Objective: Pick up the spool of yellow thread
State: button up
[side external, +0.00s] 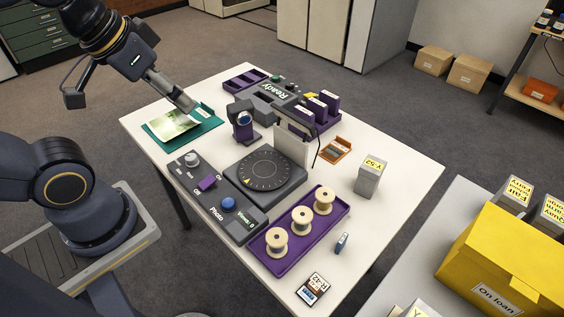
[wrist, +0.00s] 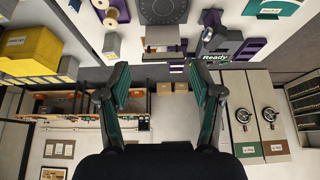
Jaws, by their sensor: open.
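Three cream-coloured spools stand in a row in a purple tray (side external: 322,235) at the table's front right: a far spool (side external: 323,201), a middle spool (side external: 301,218) and a near spool (side external: 276,243). I cannot tell a yellow thread on any of them. At the wrist view's top left edge, a spool (wrist: 110,19) shows partly. My gripper (wrist: 157,67) is open and empty, its two fingers apart. In the side view, my gripper (side external: 190,107) is over the teal tray at the table's far left, well away from the spools.
The teal tray (side external: 205,127) holds a picture. A round turntable (side external: 265,170), a control panel (side external: 215,198) and a camera stand (side external: 242,120) fill the table's middle. A grey box (side external: 370,176) stands right of them. A yellow box (side external: 500,262) sits on the side table.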

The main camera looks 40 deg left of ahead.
jog(key=w+r+t, duration=0.1)
jog(key=w+r, duration=0.3)
jog(key=m+g, duration=0.4)
jog(key=g, duration=0.1)
send_over(324, 194)
jog(key=a, duration=0.2)
notch_tip(324, 194, down, 18)
jog(key=shift+m+h, duration=0.3)
jog(key=f, duration=0.5)
jog(key=d+f, duration=0.1)
jog(key=f, duration=0.4)
jog(key=s+d+f, duration=0.1)
jog(key=f, duration=0.4)
jog(key=shift+d, duration=0.15)
jog(key=f, duration=0.2)
jog(key=w+f, duration=0.1)
jog(key=f, duration=0.2)
jog(key=shift+w+f, duration=0.1)
jog(key=shift+f, duration=0.25)
jog(key=c, duration=1)
